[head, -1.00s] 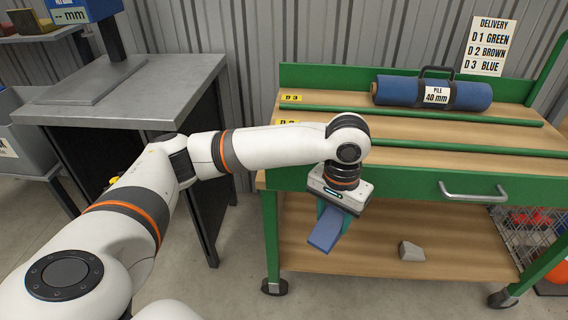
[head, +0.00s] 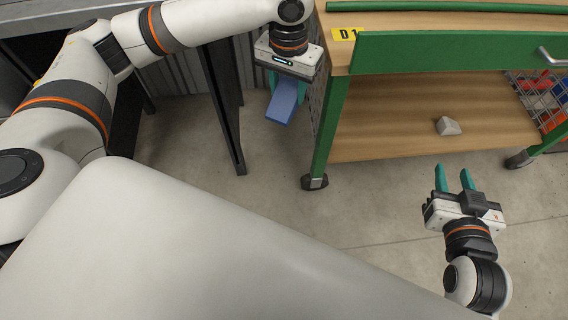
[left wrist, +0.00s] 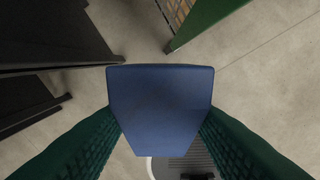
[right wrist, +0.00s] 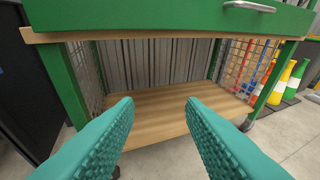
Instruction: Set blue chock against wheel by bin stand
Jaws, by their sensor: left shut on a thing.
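My left gripper (head: 284,78) is shut on the blue chock (head: 284,102) and holds it above the floor, just left of the green cart's front left leg. In the left wrist view the chock (left wrist: 160,105) sits between both fingers. The cart's near left wheel (head: 315,182) stands on the floor below and right of the chock, apart from it. Another wheel (head: 520,159) is at the right. My right gripper (head: 454,180) is open and empty in front of the cart; its fingers (right wrist: 160,125) are spread in the right wrist view.
A grey block (head: 448,126) lies on the cart's lower wooden shelf (head: 400,140). A dark-legged metal bench (head: 222,110) stands left of the cart, with a gap of floor between. Floor before the cart is clear.

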